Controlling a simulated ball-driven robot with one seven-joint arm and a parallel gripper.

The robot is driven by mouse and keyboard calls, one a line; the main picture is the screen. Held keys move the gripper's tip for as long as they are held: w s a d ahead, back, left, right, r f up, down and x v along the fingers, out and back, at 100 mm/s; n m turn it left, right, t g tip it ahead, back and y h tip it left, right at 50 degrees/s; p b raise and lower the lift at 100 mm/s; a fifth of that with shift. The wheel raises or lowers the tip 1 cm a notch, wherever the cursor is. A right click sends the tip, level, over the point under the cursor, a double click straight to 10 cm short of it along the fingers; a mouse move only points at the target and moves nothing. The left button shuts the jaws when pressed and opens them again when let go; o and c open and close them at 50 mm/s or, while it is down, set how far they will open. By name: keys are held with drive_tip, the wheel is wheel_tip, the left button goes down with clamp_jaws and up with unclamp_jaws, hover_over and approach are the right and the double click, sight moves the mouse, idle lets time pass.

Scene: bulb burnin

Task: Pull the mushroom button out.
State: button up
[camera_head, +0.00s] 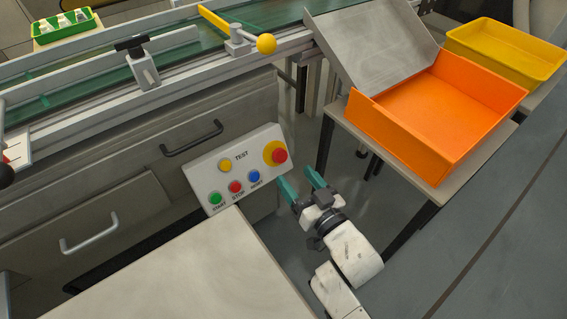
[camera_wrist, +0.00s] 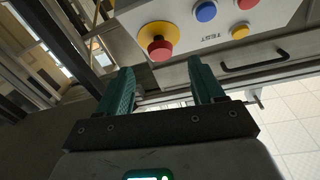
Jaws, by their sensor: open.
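The mushroom button (camera_head: 279,156) is a red knob on a yellow round base at the right end of a pale control panel (camera_head: 211,177). In the wrist view my gripper (camera_wrist: 162,75) points toward the panel.
A grey tabletop (camera_head: 190,275) lies below. An orange bin (camera_head: 440,110) stands right. A conveyor (camera_head: 180,55) runs behind.

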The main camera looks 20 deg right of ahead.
sight(282, 159)
drive_tip(key=w, duration=0.6)
drive_tip(key=shift+w+a+b, duration=0.35)
drive_tip(key=shift+w+b, duration=0.05)
drive_tip(key=shift+c, duration=0.3)
clamp_jaws()
